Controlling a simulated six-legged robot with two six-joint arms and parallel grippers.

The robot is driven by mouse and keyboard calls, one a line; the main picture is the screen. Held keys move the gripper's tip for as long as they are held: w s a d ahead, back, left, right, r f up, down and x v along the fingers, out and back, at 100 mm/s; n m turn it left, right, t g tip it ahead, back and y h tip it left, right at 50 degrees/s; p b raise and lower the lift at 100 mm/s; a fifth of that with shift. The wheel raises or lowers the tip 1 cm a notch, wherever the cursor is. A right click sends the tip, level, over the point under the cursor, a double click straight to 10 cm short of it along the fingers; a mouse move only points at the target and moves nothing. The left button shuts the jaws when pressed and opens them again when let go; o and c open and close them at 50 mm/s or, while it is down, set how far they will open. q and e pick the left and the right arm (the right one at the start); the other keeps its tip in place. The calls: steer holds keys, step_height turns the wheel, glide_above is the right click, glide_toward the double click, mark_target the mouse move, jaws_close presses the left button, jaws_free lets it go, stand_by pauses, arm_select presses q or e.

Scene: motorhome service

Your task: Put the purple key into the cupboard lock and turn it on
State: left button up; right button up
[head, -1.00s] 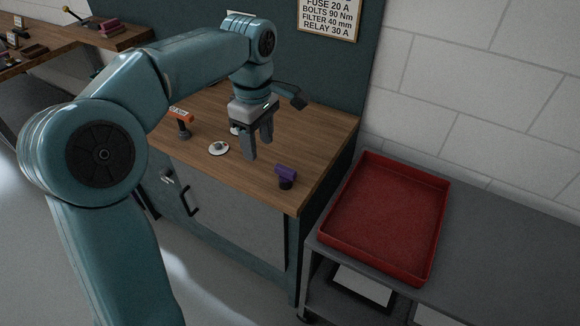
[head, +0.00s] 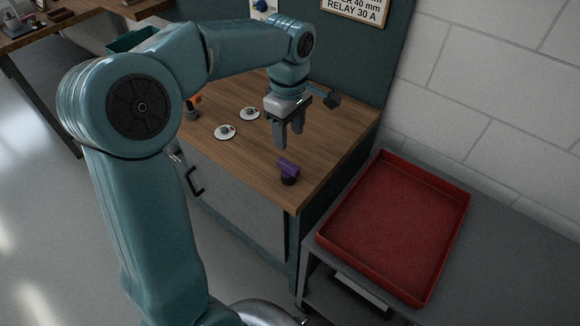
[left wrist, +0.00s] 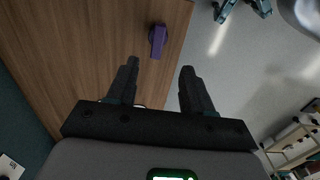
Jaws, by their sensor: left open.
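The purple key (head: 288,167) stands in a dark round base near the front right corner of the wooden cupboard top (head: 335,133). It also shows in the left wrist view (left wrist: 157,40), ahead of the fingers and a little left of the middle between them. My left gripper (head: 289,140) is open and empty, pointing down above the top, just behind the key in the head view. Its two fingers show apart in the left wrist view (left wrist: 160,72). The cupboard front (head: 235,185) has a black handle (head: 194,181). The lock is mostly hidden behind my left arm. My right gripper is not in view.
Two white round discs (head: 225,132) with small parts on them lie on the cupboard top left of the gripper. An orange and black item (head: 193,106) is partly hidden by my arm. A red tray (head: 395,225) sits on a grey bench at the right.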

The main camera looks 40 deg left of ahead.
arm_select(q)
glide_above(288, 164)
steer(key=f, duration=0.5)
steer(key=shift+w+f, duration=0.2)
steer(key=shift+w, duration=0.15)
steer(key=shift+s+d+f, duration=0.15)
steer(key=shift+s+f, duration=0.2)
steer(key=shift+s, duration=0.1)
steer(key=f, duration=0.4)
steer(key=shift+w+a+f+p, duration=0.25)
steer(key=shift+w+f+p, duration=0.05)
steer(key=shift+f+p, duration=0.1)
steer(key=shift+s+d, duration=0.15)
steer(key=shift+s, duration=0.1)
steer(key=shift+w, duration=0.25)
jaws_close()
steer(key=shift+s, duration=0.15)
